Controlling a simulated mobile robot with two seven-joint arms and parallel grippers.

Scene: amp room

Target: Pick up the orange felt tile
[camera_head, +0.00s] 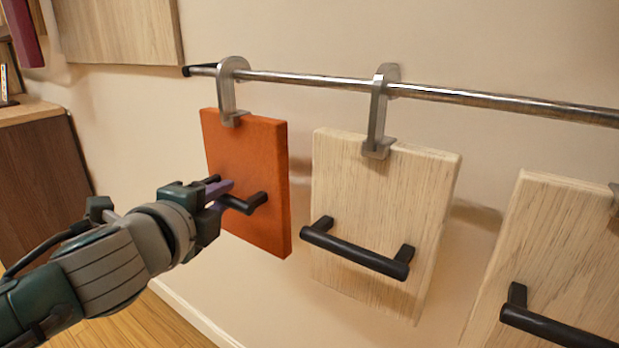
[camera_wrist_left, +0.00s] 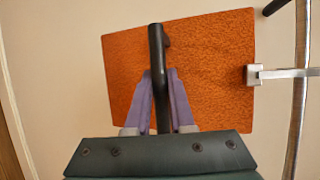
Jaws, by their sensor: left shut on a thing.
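The orange felt tile (camera_head: 246,150) hangs by a metal hook (camera_head: 228,92) from the rail, at the left of the row in the head view. A black bar handle (camera_head: 258,201) stands out from its face. My left gripper (camera_head: 224,190) is shut on this handle, its purple fingers partly covering it. In the left wrist view the tile (camera_wrist_left: 205,65) fills the middle, and the fingers (camera_wrist_left: 160,95) lie on both sides of the black handle (camera_wrist_left: 156,50). The hook (camera_wrist_left: 255,75) still touches the tile's edge there. My right gripper is not in view.
A metal rail (camera_head: 440,93) runs along the beige wall. A pale wooden tile (camera_head: 380,195) with a black handle hangs close to the right, and another wooden tile (camera_head: 560,240) hangs beyond it. A brown cabinet (camera_head: 40,170) stands at the left.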

